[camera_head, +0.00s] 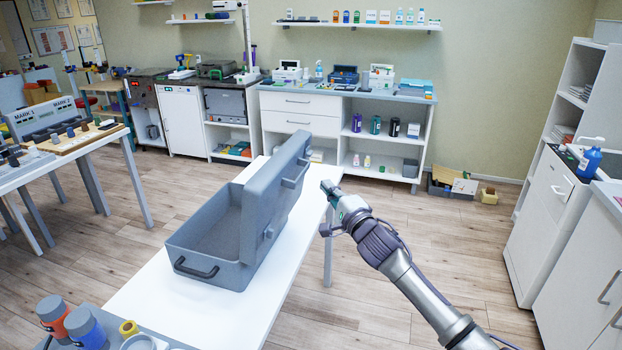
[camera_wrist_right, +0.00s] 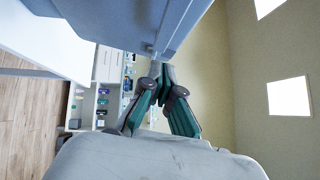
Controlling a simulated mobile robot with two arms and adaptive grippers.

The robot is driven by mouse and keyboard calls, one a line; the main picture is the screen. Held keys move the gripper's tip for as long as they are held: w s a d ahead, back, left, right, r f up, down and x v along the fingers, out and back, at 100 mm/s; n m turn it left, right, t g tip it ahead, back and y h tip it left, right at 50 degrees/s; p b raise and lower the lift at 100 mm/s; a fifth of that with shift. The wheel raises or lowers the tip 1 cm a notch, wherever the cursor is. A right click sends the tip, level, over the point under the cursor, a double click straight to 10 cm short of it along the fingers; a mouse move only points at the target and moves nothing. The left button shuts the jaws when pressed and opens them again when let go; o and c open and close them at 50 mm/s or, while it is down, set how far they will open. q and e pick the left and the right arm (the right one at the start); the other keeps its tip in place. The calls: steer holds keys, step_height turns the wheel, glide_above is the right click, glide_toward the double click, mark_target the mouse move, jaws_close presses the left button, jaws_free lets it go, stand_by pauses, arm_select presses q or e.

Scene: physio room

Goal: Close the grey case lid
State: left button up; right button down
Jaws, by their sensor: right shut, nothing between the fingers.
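The grey case (camera_head: 218,270) stands on the white table, its empty inside partly in view. Its lid (camera_head: 270,200) is open, raised steeply on the case's right side, with a handle and latches on its outer face. My right gripper (camera_head: 328,187) is shut and empty, just right of the lid and apart from it in the head view. In the right wrist view the closed fingers (camera_wrist_right: 164,72) are close to the grey lid (camera_wrist_right: 150,25); whether they touch it I cannot tell. My left gripper is not in view.
The white table (camera_head: 145,300) has bare surface around the case. Bottles and a yellow roll (camera_head: 128,328) stand at the near left. A side table with a rack (camera_head: 50,115) is at the left. Shelves (camera_head: 345,120) line the back wall; white cabinets (camera_head: 560,220) stand at right.

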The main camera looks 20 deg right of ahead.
mark_target(305, 173)
steer(key=w+a, duration=0.3)
steer(key=shift+w+a+r+p, duration=0.2)
steer(key=shift+a+r+p, duration=0.1)
steer(key=shift+r+p, duration=0.1)
